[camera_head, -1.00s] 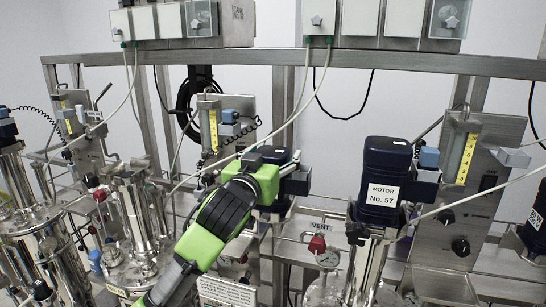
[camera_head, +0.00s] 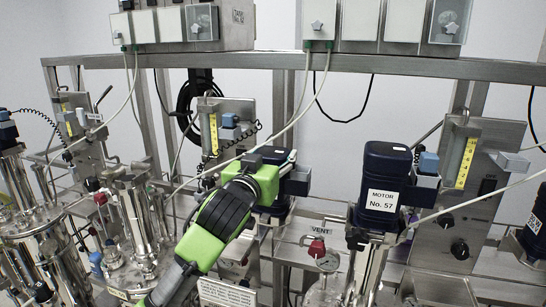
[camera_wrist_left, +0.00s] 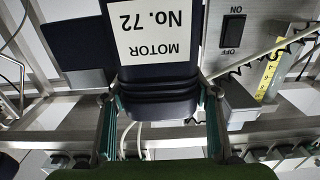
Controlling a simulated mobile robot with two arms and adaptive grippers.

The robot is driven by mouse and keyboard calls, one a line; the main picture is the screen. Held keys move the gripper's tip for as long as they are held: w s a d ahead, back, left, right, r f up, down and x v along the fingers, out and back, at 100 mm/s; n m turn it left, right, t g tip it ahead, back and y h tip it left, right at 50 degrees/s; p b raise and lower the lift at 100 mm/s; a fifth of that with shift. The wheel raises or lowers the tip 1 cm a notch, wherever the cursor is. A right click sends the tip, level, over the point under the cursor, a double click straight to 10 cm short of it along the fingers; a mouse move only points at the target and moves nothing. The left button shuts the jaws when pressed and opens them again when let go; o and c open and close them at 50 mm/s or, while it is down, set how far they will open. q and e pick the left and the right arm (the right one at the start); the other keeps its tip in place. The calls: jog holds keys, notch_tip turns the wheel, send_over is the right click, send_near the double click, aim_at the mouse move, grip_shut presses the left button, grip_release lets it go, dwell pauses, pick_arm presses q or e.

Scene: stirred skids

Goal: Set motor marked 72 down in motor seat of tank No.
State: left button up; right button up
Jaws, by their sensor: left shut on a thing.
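The motor marked 72 (camera_wrist_left: 155,70) is dark blue with a white label, upside down in the left wrist view. In the head view the green and black left gripper (camera_head: 258,178) hides most of that motor (camera_head: 272,155). The motor is in front of the frame, between two steel tanks. To its left stands a steel tank (camera_head: 133,215) with a bare upright column on top. I cannot tell from these views whether the motor touches a seat. My right gripper does not show.
Motor No. 57 (camera_head: 383,190) stands on the tank to the right. A vent valve with a red knob (camera_head: 317,247) lies between. Hoses and cables cross before the steel frame (camera_head: 400,64). An ON/OFF switch (camera_wrist_left: 232,32) shows in the left wrist view.

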pick_arm(q)
jog(key=shift+s+r, duration=0.1)
jog(key=shift+r, duration=0.4)
jog(key=shift+r+p, duration=1.2)
jog(key=shift+r, duration=0.1)
jog(key=shift+f, duration=0.15)
